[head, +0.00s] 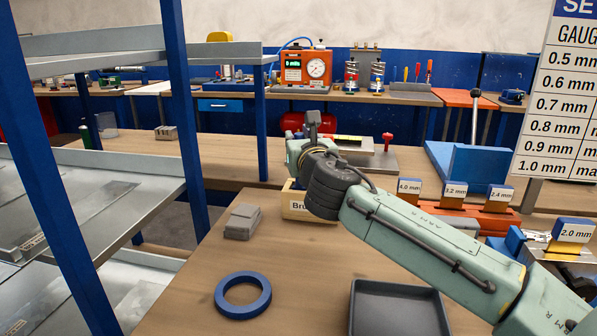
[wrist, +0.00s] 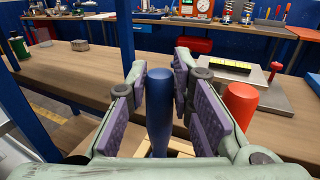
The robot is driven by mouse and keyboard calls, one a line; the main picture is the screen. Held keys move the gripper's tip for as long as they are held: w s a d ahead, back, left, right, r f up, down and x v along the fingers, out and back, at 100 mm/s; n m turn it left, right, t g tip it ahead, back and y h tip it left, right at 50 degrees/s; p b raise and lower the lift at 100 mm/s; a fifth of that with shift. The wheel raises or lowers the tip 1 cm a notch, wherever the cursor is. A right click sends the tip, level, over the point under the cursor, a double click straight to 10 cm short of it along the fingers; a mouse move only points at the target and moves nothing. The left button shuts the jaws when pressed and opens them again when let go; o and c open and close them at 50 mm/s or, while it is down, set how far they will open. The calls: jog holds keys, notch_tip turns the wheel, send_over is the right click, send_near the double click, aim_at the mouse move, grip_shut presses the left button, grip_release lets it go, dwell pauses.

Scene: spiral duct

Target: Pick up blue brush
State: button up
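The blue brush shows in the wrist view as an upright, rounded blue handle (wrist: 159,115); its lower end is hidden. My gripper (wrist: 160,66) is open, with its purple-padded fingers on either side of the handle. I cannot tell whether either pad touches it. A red handle (wrist: 240,102) stands to the right, outside the right finger. In the head view, my gripper (head: 312,135) is above a light wooden box (head: 296,206) with a partly covered label starting "Bru". My arm hides much of the box, and no brush is clear there.
A blue ring (head: 242,296), grey blocks (head: 242,222) and a dark tray (head: 397,310) lie on the near bench. A blue-posted shelf rack (head: 188,120) stands at left. Behind the box is a metal plate (head: 375,158) with a red knob (head: 387,138).

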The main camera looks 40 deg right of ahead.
grip_shut()
jog(key=shift+r, duration=0.1)
